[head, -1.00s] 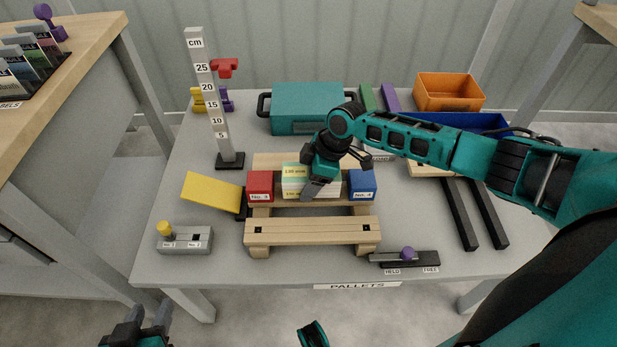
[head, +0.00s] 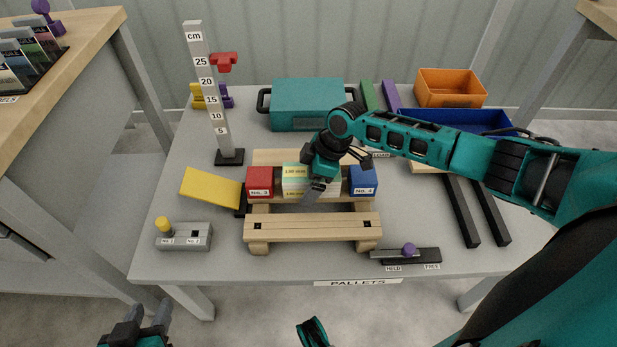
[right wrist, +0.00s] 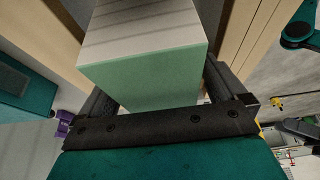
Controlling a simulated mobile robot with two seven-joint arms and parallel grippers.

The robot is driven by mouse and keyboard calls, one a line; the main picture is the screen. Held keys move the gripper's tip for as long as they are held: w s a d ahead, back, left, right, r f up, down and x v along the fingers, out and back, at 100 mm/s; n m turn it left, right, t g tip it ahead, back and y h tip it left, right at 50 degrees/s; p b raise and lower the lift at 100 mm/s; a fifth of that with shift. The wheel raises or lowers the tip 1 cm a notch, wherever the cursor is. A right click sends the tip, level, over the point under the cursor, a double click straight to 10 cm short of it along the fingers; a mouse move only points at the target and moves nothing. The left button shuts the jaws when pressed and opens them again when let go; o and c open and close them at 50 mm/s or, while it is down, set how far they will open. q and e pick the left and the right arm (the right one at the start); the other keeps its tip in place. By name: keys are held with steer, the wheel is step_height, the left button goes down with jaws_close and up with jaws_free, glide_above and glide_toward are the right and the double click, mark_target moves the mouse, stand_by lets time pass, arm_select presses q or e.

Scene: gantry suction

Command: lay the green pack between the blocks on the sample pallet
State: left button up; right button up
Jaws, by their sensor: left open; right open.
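The pale green pack (head: 294,182) with a yellow label lies between the red block (head: 260,182) marked No. 3 and the blue block (head: 363,181) marked No. 4. All three are on the wooden sample pallet (head: 312,228). My right gripper (head: 315,187) is over the pack, its jaws open, with one finger in front of it and the other hidden. In the right wrist view the pack (right wrist: 150,75) stands between the two fingers (right wrist: 160,95). My left gripper (head: 137,325) is open and empty, low at the left, in front of the table.
A yellow ramp-like plate (head: 211,188) and a centimetre post (head: 210,100) stand left of the pallet. A teal case (head: 308,104), an orange bin (head: 450,88) and a blue tray (head: 455,121) are behind. A held/free slider (head: 408,255) lies at the front right.

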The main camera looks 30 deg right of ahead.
steer(key=p+v, duration=0.3)
steer(key=v, duration=0.8)
steer(key=shift+d+r+p, duration=0.15)
steer(key=shift+r+p, duration=0.15)
steer(key=shift+p, duration=0.05)
steer(key=shift+s+d+r, duration=0.15)
steer(key=shift+d+r, duration=0.05)
steer(key=shift+r, duration=0.4)
